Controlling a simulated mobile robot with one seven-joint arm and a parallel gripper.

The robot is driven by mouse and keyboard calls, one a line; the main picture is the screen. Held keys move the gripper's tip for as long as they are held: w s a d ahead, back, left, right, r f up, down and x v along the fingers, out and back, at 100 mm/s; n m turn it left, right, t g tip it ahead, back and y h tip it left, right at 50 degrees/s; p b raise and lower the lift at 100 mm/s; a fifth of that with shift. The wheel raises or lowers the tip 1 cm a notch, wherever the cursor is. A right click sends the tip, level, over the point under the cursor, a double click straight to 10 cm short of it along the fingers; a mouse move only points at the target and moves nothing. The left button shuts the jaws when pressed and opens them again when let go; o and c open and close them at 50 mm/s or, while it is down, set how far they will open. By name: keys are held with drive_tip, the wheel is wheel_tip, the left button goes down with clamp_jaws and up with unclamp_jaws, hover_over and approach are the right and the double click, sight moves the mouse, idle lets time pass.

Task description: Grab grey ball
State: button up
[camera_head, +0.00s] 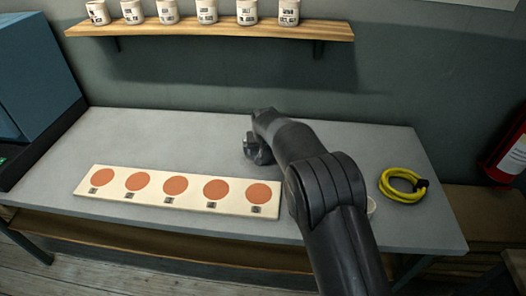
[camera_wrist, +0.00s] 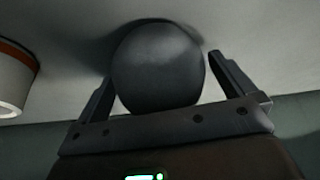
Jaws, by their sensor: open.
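The grey ball (camera_wrist: 158,68) is dark, smooth and round in the wrist view, resting on the grey table. My gripper (camera_wrist: 160,75) is open, with one finger on each side of the ball. A narrow gap shows between the ball and the right finger; on the left the ball's edge comes very near the finger, and I cannot tell whether they touch. In the head view my gripper (camera_head: 258,150) is low over the table, and I cannot make out the ball there, where my arm hides part of the table.
A cream board (camera_head: 180,208) with several orange discs lies left of my arm. A coiled yellow cable (camera_head: 402,186) lies to the right. A shelf (camera_head: 210,29) with several white cups hangs above. A white round object with an orange rim (camera_wrist: 14,80) stands left in the wrist view.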

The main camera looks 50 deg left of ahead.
drive_tip(key=c, duration=1.5)
drive_tip(key=shift+r, duration=0.15)
drive_tip(key=shift+c, duration=0.2)
